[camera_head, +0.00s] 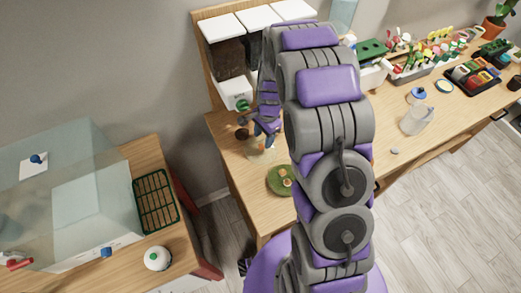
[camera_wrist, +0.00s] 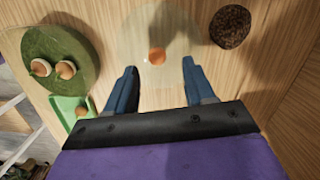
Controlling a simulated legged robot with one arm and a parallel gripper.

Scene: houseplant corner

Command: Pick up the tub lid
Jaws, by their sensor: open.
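A pale, see-through round lid (camera_wrist: 180,28) with an orange-brown knob (camera_wrist: 157,57) at its middle lies on the wooden table in the wrist view; I take it to be the tub lid. My gripper (camera_wrist: 159,68) is open, its two blue fingers pointing at the lid with the knob between their tips in the picture. The fingers look clear of the knob; the height gap cannot be told. In the head view, my gripper (camera_head: 265,130) is low over the table's left part, and the lid shows only faintly below it.
A green saucer (camera_head: 273,187) with small tan pieces lies close by. A dark brown round thing (camera_wrist: 230,27) lies beside the lid on the other side. White-lidded bins (camera_head: 222,27) stand behind. A glass jug (camera_head: 413,120) stands farther right on the table.

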